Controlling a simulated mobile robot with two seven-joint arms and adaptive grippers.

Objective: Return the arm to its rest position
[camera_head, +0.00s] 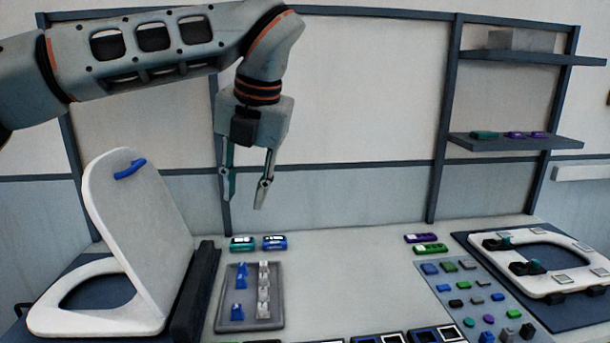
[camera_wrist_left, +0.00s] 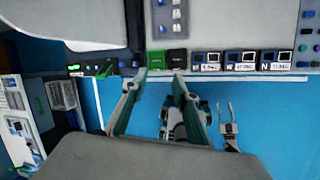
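My left arm (camera_head: 150,45) comes in from the upper left in the head view and bends down at the wrist. My left gripper (camera_head: 243,200) hangs above the bench with its two fingers apart and nothing between them. In the left wrist view the left gripper (camera_wrist_left: 160,90) also shows with its fingers spread, the bench edge and blue front behind them. A further gripper-like part (camera_wrist_left: 230,130) shows at the lower middle of that view, too small to read clearly. My right gripper does not show in the head view.
A toilet seat with raised lid (camera_head: 140,220) stands at the left. A grey tray (camera_head: 250,318) with small parts lies below my left gripper. Another seat (camera_head: 540,262) and a parts board (camera_head: 470,290) are at the right. Shelves (camera_head: 515,141) stand at the back right. The bench middle is clear.

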